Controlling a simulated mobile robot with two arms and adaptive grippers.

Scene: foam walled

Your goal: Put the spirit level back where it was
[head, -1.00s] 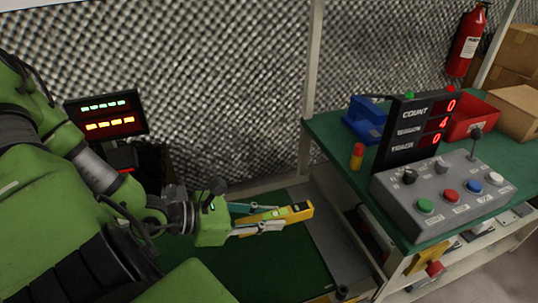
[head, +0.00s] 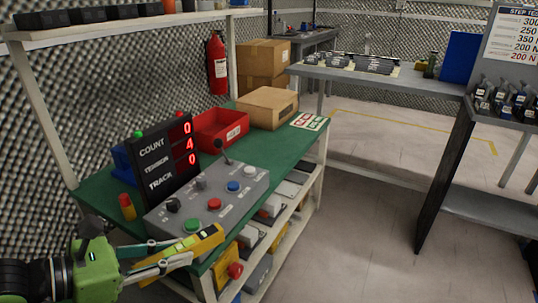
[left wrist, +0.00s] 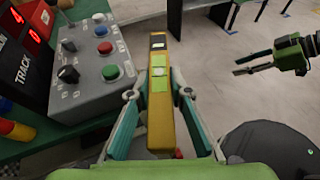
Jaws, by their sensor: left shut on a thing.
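The spirit level is a yellow bar (head: 207,241) with bright vial windows, held at the lower left of the head view. My left gripper (head: 180,254) is shut on it. In the left wrist view the level (left wrist: 160,125) runs lengthwise away from me between the two fingers. In the head view it shows in front of the control box, near the green bench's front edge; I cannot tell whether it touches anything. My right gripper (left wrist: 240,65) shows at the right of the left wrist view, with its fingers apart and empty. It is not in the head view.
The green bench (head: 290,150) bears a grey control box (head: 215,195), a count display (head: 165,155), a red bin (head: 218,130) and a cardboard box (head: 267,107). A grey table (head: 430,86) and tool rack stand at right. The floor (head: 360,210) between is clear.

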